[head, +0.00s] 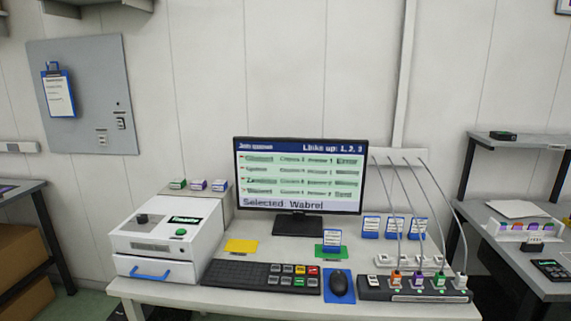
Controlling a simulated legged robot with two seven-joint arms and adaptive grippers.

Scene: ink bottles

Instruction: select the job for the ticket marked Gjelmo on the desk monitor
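The desk monitor (300,176) stands at the back middle of the desk. Its screen is lit, with a header reading "Links up: 1, 2, 3", several job rows too small to read surely, and a bottom line "Selected: Wabrel". A dark keyboard (240,276) with some grey, red, yellow and green keys lies in front of it. A black mouse (338,283) sits on a blue pad. One blue-edged ticket (332,240) stands on a green mat (328,252). More tickets (394,228) stand to the right. Their names are unreadable. Neither gripper is in view.
At right, grey cables run down to a dark port block (414,289) with coloured plugs. A yellow card (241,246) lies left of the monitor. Shelves stand at both sides.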

